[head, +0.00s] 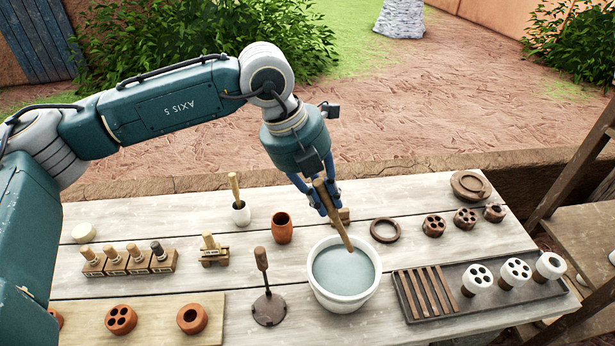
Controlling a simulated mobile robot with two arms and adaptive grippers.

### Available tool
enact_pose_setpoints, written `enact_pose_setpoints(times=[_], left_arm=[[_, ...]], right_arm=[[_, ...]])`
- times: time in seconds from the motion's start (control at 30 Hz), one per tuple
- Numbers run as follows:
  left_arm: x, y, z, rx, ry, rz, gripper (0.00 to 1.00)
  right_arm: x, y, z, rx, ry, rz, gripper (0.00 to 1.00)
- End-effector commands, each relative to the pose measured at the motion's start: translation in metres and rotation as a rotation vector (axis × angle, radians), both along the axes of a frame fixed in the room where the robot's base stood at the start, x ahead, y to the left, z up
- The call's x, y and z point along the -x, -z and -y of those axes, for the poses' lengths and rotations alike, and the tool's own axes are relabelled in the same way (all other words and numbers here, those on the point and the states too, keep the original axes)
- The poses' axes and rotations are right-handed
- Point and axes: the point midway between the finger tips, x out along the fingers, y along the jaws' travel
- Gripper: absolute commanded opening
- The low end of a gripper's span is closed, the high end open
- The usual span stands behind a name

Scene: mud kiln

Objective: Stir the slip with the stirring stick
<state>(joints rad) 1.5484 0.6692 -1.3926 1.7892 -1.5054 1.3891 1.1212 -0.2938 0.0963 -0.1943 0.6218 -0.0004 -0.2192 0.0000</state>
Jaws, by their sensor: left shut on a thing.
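The stirring stick (337,219) is a brown wooden rod, tilted, with its upper part between the fingers of my left gripper (328,205). My left gripper is shut on the stick above the back rim of the white bowl (319,285). The stick's lower end reaches down to the grey-blue slip (338,272) near the bowl's middle right. How deep the tip goes is hard to tell. My right gripper is not in view.
A dark tray (410,305) with slats and white perforated pieces lies right of the bowl. A disc with an upright handle (267,305) stands close on the left. A terracotta cup (282,228) and a ring (384,230) stand behind. Bare planks show at front centre.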

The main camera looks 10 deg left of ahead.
Motion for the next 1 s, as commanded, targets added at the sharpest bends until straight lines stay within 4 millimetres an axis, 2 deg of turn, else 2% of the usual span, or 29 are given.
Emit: enact_pose_setpoints(times=[0.1,0.3,0.67,1.0], left_arm=[[0.001,0.004,0.001,0.003,0.003,0.0,0.0],[0.001,0.016,0.001,0.002,0.003,-0.001,0.0],[0.0,0.051,0.0,0.002,0.001,-0.001,0.0],[0.001,0.089,0.0,0.002,0.002,-0.002,0.0]], right_arm=[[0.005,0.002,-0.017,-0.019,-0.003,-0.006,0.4],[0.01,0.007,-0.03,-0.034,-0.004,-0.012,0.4],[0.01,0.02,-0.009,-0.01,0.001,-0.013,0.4],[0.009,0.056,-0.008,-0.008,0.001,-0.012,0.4]])
